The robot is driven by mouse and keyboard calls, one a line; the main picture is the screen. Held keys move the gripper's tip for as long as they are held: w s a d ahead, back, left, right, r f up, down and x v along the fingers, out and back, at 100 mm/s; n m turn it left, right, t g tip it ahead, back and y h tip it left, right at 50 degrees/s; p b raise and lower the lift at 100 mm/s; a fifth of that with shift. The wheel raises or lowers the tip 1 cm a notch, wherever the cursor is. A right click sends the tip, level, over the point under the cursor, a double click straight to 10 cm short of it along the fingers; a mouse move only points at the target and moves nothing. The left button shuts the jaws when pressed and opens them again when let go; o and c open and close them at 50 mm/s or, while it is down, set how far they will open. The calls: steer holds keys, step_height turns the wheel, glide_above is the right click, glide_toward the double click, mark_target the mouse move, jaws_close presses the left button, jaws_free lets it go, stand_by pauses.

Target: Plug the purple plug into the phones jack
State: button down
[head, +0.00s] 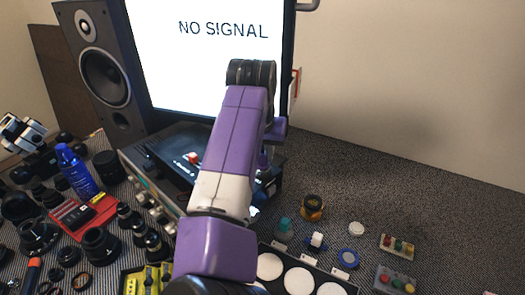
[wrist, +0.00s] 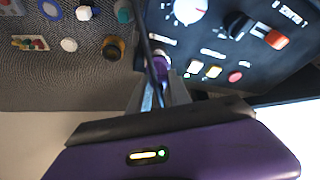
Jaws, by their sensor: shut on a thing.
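My gripper (wrist: 160,85) shows in the wrist view with its fingers closed at the dark panel (wrist: 215,40) of a unit. They are shut on the purple plug (wrist: 161,60), a small bit of which shows at the fingertips. A dark cable (wrist: 146,35) runs from there up across the panel's edge. I cannot make out the phones jack, and I cannot tell whether the plug's tip is in it. In the head view my arm hides the gripper and plug.
The panel carries a white-and-purple dial (wrist: 187,10), a black knob (wrist: 237,24) and an orange switch (wrist: 277,40). In the head view a monitor (head: 220,65) and a speaker (head: 105,80) stand behind. Lenses and a blue bottle (head: 75,170) crowd the left.

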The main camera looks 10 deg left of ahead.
steer(key=shift+f, duration=0.2)
steer(key=c, duration=1.1)
jaws_free()
